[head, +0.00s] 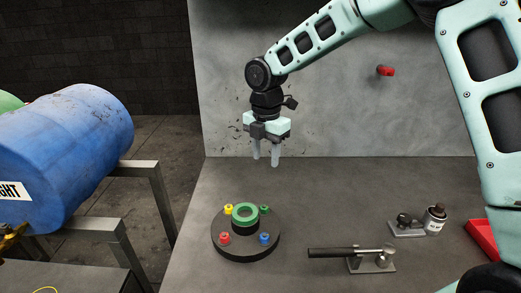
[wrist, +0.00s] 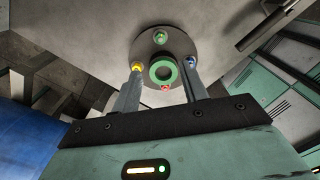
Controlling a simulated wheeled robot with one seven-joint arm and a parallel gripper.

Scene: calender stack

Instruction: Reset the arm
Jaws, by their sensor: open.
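My gripper (head: 266,160) hangs from my pale green arm above the grey table, fingers pointing down. It is open and holds nothing. In the head view it is above and behind a dark round base (head: 246,245) on the table. The base carries a green ring (head: 244,214) and yellow, green, red and blue pegs. In the wrist view my two fingers (wrist: 158,92) are spread, and the base (wrist: 150,50) with its green ring (wrist: 163,70) shows beyond and between them. There is clear space between the fingertips and the base in the head view.
A lever tool with a black handle (head: 330,253) lies on the table (head: 190,270) at right. A small can (head: 434,219) and a red tray (head: 483,238) are farther right. A blue barrel (head: 70,150) rests on a metal stand at left. A grey wall (head: 340,120) stands behind.

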